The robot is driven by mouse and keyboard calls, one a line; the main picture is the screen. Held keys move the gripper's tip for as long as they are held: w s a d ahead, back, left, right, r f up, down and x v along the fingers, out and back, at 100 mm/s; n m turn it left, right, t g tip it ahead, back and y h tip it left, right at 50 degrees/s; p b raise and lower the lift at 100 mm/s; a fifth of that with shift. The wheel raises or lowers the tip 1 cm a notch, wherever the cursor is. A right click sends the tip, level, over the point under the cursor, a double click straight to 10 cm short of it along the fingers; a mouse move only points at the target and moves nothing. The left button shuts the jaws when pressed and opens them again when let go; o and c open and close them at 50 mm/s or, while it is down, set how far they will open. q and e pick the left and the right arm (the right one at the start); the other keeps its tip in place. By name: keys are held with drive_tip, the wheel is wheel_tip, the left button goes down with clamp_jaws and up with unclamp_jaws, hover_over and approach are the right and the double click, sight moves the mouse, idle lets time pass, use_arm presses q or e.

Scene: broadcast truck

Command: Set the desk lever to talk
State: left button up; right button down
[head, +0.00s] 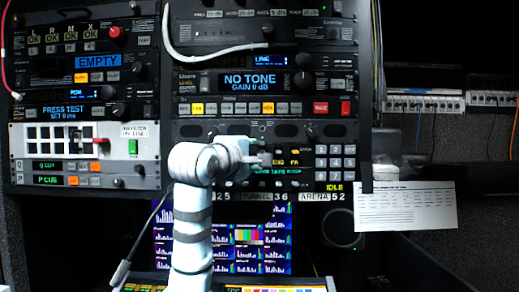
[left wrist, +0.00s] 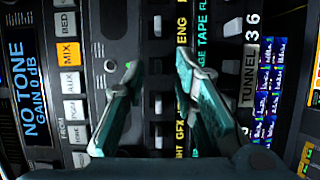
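My left gripper (head: 266,160) is in front of the intercom panel (head: 310,132), below the NO TONE display. In the left wrist view my left gripper (left wrist: 157,60) has its two teal fingers apart, with nothing held between them. A column of small pale levers (left wrist: 158,104) shows between and beyond the fingers, beside yellow labels such as ENG and GFX. I cannot read a desk label; the fingers cover part of the label column. Which lever is the desk one, and its position, I cannot tell. My right gripper is not in view.
A number keypad (head: 335,163) is right of my gripper. Monitors (head: 260,240) sit below the panel. A left rack unit (head: 85,155) carries a red-handled fader and a green button. A paper sheet (head: 405,206) hangs at right. A white cable (head: 205,55) loops above.

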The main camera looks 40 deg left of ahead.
use_arm(q)
drive_tip(key=shift+w+a+r, duration=0.15)
drive_tip(key=shift+w+a, duration=0.2)
drive_tip(key=shift+w, duration=0.1)
drive_tip(key=shift+w+d, duration=0.1)
drive_tip(key=shift+d, duration=0.1)
drive_tip(key=shift+w, duration=0.1)
clamp_jaws()
wheel_tip(320, 180, down, 2)
drive_tip(key=m+t+b, duration=0.1)
drive_tip(key=t+b, duration=0.1)
drive_tip(key=b, duration=0.2)
drive_tip(key=m+t+b, duration=0.1)
drive_tip(key=t+b, duration=0.1)
drive_tip(key=b, duration=0.3)
drive_tip(key=shift+w+a+m+t, duration=0.1)
drive_tip(key=shift+w+m+t, duration=0.05)
drive_tip(key=shift+m+t, duration=0.15)
unclamp_jaws()
drive_tip(key=shift+a, duration=0.15)
